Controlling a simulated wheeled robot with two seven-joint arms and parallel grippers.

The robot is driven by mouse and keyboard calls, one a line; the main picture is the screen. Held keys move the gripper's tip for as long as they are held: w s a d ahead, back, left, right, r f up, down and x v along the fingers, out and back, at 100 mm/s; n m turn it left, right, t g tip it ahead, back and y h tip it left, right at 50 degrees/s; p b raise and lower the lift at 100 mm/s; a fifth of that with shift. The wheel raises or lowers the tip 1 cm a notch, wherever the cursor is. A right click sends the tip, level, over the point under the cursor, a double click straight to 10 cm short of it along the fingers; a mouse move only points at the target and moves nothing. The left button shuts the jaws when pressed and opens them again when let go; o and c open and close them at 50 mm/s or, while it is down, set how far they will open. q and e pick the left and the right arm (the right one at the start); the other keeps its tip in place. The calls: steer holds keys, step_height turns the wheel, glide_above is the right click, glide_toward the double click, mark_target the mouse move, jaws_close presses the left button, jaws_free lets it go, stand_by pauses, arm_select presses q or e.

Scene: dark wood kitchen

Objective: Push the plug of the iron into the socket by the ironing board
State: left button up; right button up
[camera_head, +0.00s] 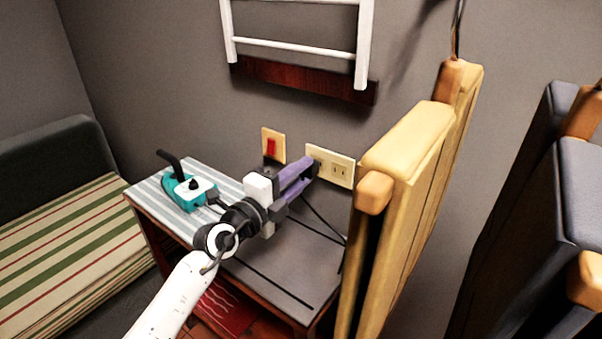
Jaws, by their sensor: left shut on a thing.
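The teal iron (184,192) with a black handle stands on the striped ironing board (160,189) at the left. The cream socket plate (344,171) is on the grey wall above the board's right end. My left gripper (309,172), with purple fingers, reaches up to the plate's left half and is shut on the small dark plug (317,166). The fingers mostly hide the plug, so I cannot tell whether its pins are in the slots. A dark cord (322,217) hangs below the fingers. My right gripper is not in view.
A red switch (271,147) on a cream plate is left of the socket. A wooden folding chair (412,150) stands close on the right, partly over the plate's edge. A white rack (295,45) hangs above. A striped bench (65,235) is at the left.

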arm_select(q)
steer(key=shift+w+d, duration=0.25)
steer(key=shift+w, duration=0.15)
steer(key=o, duration=1.1)
steer(key=shift+c, duration=0.2)
steer(key=p+v, duration=0.1)
steer(key=v, duration=0.9)
steer(key=shift+s, duration=0.15)
